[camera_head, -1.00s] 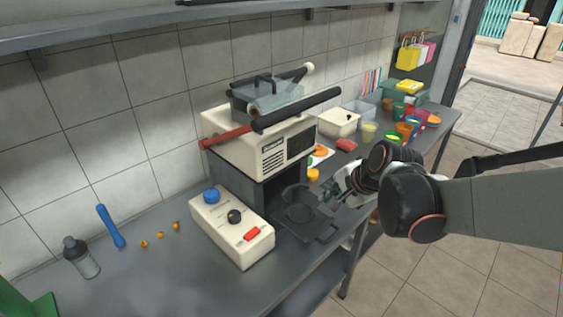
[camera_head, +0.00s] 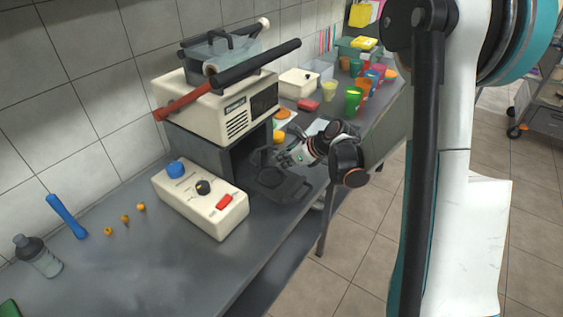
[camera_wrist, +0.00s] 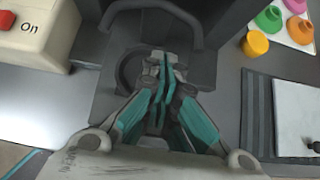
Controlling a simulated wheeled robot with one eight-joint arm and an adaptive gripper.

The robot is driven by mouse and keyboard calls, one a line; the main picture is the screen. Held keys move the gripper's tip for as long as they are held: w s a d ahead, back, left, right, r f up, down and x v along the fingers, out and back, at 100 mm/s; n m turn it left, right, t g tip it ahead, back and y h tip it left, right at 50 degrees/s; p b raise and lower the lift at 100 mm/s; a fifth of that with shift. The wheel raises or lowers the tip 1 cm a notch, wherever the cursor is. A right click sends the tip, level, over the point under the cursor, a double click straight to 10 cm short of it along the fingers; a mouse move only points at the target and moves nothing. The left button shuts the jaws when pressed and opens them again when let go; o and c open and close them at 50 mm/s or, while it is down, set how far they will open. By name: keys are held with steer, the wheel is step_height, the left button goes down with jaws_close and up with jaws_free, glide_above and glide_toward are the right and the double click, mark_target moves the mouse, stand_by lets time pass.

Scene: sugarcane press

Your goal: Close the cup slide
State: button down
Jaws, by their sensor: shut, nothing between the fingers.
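The cup slide (camera_head: 275,183) is a dark grey tray with a round recess and an upright loop handle. It sticks out of the opening at the foot of the press (camera_head: 222,105). My gripper (camera_head: 285,158) is shut and empty, just over the slide beside the handle. In the wrist view the shut fingers (camera_wrist: 163,62) cover part of the slide's round recess. The slide's handle (camera_wrist: 152,8) shows beyond the fingertips. I cannot tell whether the fingers touch the slide.
A cream control box (camera_head: 200,200) with blue, black and red controls stands left of the slide. Yellow, pink and green cups or pieces lie right of it in the wrist view. Several coloured cups (camera_head: 352,100) stand farther back.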

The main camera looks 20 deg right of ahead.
mark_target(279, 173)
steer(key=b+x, duration=0.2)
steer(key=x, duration=0.5)
steer(key=shift+w, duration=0.1)
